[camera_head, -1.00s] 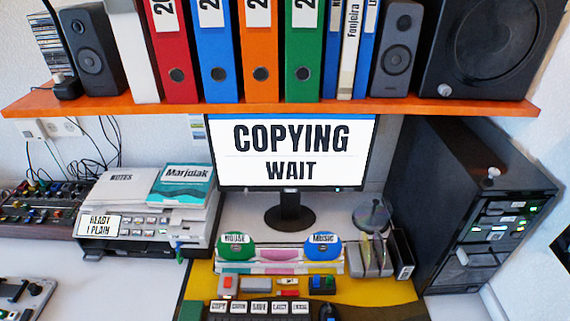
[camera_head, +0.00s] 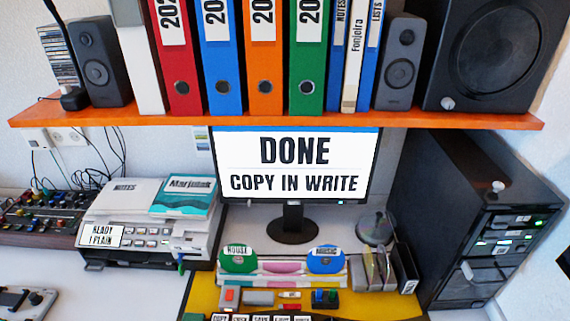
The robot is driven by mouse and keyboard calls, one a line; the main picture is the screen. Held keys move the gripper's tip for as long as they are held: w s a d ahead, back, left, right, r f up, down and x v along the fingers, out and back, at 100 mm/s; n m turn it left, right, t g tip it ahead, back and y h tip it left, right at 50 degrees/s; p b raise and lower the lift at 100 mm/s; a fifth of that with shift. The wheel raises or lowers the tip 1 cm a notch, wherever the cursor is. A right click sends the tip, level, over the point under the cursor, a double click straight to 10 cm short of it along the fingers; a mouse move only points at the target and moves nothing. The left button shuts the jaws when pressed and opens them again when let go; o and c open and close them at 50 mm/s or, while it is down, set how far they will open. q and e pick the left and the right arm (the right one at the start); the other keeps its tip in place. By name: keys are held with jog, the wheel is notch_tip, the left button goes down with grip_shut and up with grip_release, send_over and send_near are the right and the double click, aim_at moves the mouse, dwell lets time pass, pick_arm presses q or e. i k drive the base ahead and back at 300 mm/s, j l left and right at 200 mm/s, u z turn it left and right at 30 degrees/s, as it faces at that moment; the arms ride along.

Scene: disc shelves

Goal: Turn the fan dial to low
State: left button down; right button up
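No control in view is legibly marked as a fan dial. A small pale knob (camera_head: 447,103) sits low on the front of the large black box (camera_head: 490,45) with a round grille, at the right end of the shelf. Another pale knob (camera_head: 498,186) shows at the top front edge of the black tower (camera_head: 450,200) on the right. Any low mark or dial setting is too small to read. Neither of my grippers can be made out in this view.
An orange shelf (camera_head: 280,119) with binders and speakers spans above the desk. The monitor (camera_head: 292,165) reads "DONE COPY IN WRITE". Several small items lie on the yellow mat (camera_head: 203,297). A printer-like machine (camera_head: 148,225) stands left.

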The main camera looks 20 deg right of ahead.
aim_at(498, 184)
jog(key=z, duration=1.8)
jog(key=k+j, duration=0.1)
jog(key=k+u, duration=0.05)
